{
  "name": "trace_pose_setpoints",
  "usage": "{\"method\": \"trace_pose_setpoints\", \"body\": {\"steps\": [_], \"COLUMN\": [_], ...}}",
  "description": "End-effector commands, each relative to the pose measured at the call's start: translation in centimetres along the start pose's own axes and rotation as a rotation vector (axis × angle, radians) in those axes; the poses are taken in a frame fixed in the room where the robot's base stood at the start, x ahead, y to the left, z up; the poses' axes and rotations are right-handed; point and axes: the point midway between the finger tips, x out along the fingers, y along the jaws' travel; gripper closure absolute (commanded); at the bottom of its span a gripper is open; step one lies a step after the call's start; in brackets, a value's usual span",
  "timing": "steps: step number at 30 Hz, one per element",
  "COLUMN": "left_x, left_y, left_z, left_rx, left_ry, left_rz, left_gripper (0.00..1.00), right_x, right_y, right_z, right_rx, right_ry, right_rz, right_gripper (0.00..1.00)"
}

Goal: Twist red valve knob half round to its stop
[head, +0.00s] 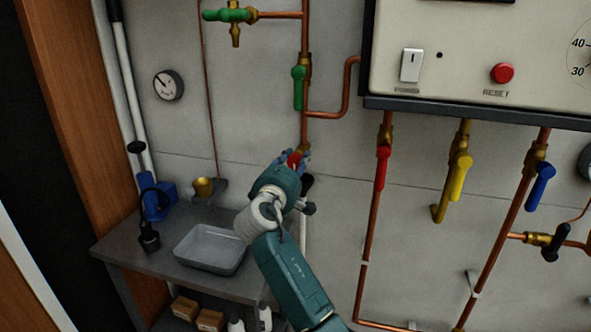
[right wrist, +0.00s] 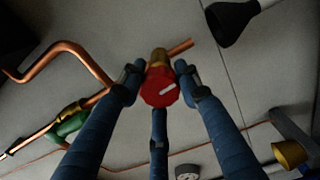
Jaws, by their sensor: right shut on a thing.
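The red valve knob (right wrist: 161,87) is round and faceted, with a white mark on its face, and sits on a brass fitting on a copper pipe. In the head view a small part of the red knob (head: 294,159) shows past my right gripper (head: 291,160), below the green lever. In the right wrist view my right gripper (right wrist: 158,82) has its blue fingers around the knob, one at each side and one below, shut on it. The white mark slants, its right end higher. My left gripper is not in view.
A green lever valve (head: 298,88) is just above. A red-handled valve (head: 383,165) hangs to the right under the control panel (head: 440,60).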

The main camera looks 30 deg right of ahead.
Motion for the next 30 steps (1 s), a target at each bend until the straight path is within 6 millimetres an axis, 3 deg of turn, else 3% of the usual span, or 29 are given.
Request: {"method": "trace_pose_setpoints", "body": {"steps": [7,24,25,28,30], "left_x": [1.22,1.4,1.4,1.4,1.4], "left_y": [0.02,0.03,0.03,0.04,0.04], "left_z": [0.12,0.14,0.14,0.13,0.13], "left_rx": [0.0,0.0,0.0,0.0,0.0], "left_ry": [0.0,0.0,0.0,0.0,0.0], "left_rz": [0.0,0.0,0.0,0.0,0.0], "left_gripper": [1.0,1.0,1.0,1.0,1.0], "right_x": [-0.01,0.01,0.01,0.01,0.01], "right_y": [-0.36,-0.35,-0.35,-0.34,-0.28], "right_z": [0.11,0.12,0.12,0.11,0.09], "right_rx": [0.094,0.126,0.126,0.125,0.125], "right_ry": [-0.003,-0.004,-0.004,-0.003,-0.003], "right_rz": [-0.004,-0.007,-0.007,-0.006,-0.005], "right_gripper": [0.93,0.93,0.65,0.47,0.47]}}
